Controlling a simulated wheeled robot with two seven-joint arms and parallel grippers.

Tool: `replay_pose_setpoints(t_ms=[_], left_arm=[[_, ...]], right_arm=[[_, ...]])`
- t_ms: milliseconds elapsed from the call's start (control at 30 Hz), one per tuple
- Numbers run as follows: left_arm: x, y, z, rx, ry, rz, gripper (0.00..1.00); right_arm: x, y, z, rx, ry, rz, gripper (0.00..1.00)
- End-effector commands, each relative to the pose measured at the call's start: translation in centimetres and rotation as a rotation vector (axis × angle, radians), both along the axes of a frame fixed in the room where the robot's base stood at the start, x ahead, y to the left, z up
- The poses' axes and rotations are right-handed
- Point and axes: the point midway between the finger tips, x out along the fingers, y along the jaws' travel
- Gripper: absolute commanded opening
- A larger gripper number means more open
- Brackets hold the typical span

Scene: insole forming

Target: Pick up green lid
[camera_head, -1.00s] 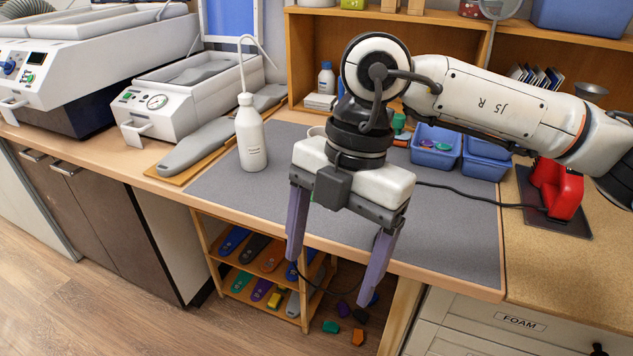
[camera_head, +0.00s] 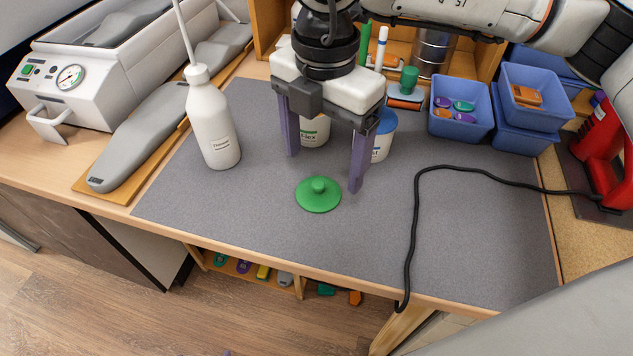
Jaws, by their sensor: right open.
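The green lid (camera_head: 318,200) is a round disc with a small knob on top. It lies flat on the grey mat (camera_head: 440,255) near the middle of the view. My right gripper (camera_head: 324,172) is open, with its two purple fingers pointing down. In the picture its fingertips are just above the lid, one to the left and one to the right; nothing is between them. The exact height above the mat is hard to tell. My left gripper is not in view.
A white bottle (camera_head: 211,125) with a thin spout stands to the left. Two white containers, one blue-lidded (camera_head: 384,135), stand behind the gripper. Blue bins (camera_head: 461,126) are at the back right. A black cable (camera_head: 415,220) crosses the mat's right side. The front mat is clear.

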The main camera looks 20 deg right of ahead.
Motion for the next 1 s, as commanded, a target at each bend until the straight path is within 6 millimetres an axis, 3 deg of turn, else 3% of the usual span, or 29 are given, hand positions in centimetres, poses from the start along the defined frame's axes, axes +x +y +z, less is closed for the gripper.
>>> replay_pose_setpoints(t_ms=[167, 433, 767, 1000], left_arm=[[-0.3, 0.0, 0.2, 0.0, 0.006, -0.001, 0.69], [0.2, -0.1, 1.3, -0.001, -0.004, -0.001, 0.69], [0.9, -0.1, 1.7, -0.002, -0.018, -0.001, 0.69], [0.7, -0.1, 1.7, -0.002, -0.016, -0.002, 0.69]], right_arm=[[0.1, 0.1, -1.3, -0.001, 0.001, 0.0, 0.8], [0.4, 0.4, -5.1, 0.0, 0.004, 0.0, 0.8], [0.4, 0.4, -6.0, 0.001, 0.001, -0.001, 0.8], [0.4, 0.4, -5.9, 0.001, 0.001, -0.001, 0.39]])
